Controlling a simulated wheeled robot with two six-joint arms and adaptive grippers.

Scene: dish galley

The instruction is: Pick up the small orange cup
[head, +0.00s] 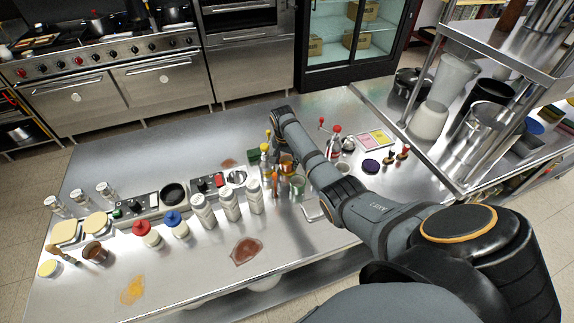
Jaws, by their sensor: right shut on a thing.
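My right arm reaches in from the lower right over the steel counter (200,278), and its wrist and gripper (281,168) are small and partly hidden among the bottles in the middle. A small orange cup (287,162) shows there, at the gripper, beside the arm. The gripper is shut on it; the fingers are hard to make out, and I cannot tell whether the cup is clear of the counter. My left gripper is not in view.
Close by stand orange and yellow-topped bottles (266,180), a green-tinted glass (298,186) and white bottles (229,204). A steel shelf (490,50) borders the right.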

